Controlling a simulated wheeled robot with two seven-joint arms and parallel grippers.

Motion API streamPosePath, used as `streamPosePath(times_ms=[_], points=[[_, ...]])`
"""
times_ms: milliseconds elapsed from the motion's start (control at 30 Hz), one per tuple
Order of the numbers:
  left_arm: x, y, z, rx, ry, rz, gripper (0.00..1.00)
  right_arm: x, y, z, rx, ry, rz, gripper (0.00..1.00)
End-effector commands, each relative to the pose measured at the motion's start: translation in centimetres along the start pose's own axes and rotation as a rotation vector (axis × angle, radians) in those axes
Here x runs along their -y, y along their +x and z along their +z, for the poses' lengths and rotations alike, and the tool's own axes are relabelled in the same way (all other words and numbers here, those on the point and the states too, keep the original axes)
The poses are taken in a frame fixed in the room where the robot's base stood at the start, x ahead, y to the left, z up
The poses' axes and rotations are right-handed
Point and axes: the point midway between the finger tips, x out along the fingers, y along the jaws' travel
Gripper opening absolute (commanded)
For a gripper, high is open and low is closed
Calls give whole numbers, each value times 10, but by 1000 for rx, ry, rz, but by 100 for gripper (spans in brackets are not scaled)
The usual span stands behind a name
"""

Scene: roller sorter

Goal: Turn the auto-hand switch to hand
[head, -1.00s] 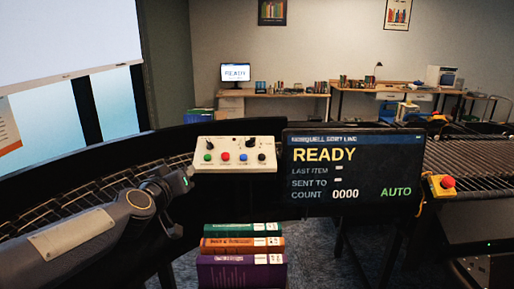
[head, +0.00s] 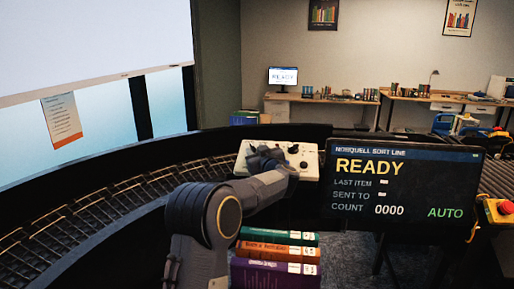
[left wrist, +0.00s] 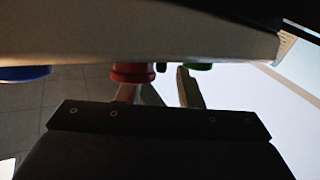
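The beige control panel (head: 310,166) stands left of the display, partly hidden by my left arm. A dark knob (head: 293,149) shows at its upper right; its labels are too small to read, so I cannot tell which control is the auto-hand switch. The display (head: 405,190) reads READY and AUTO. My left gripper (head: 262,156) is at the panel's left half, hiding controls there. In the left wrist view the gripper fingers (left wrist: 160,90) look apart, with nothing seen between them, close to a red button (left wrist: 134,72) and a green button (left wrist: 199,67). My right gripper is out of view.
A blue button (left wrist: 25,73) is at the left in the wrist view. Stacked books (head: 277,265) stand below the panel. A curved roller conveyor (head: 90,205) runs along the left. A yellow box with a red button (head: 497,210) is at the right.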

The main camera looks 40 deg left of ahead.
Motion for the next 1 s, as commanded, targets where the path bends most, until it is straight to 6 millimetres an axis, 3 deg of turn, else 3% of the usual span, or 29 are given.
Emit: streamPosePath(times_ms=[133, 400, 667, 1000], points=[[0, 12, 0, 0, 0, 0, 33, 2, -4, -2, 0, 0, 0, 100], [0, 14, 0, 0, -1, 1, 33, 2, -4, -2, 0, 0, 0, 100], [0, 14, 0, 0, -1, 1, 1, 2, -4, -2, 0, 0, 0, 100], [2, 14, 3, 1, 13, 45, 0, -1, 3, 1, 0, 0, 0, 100]])
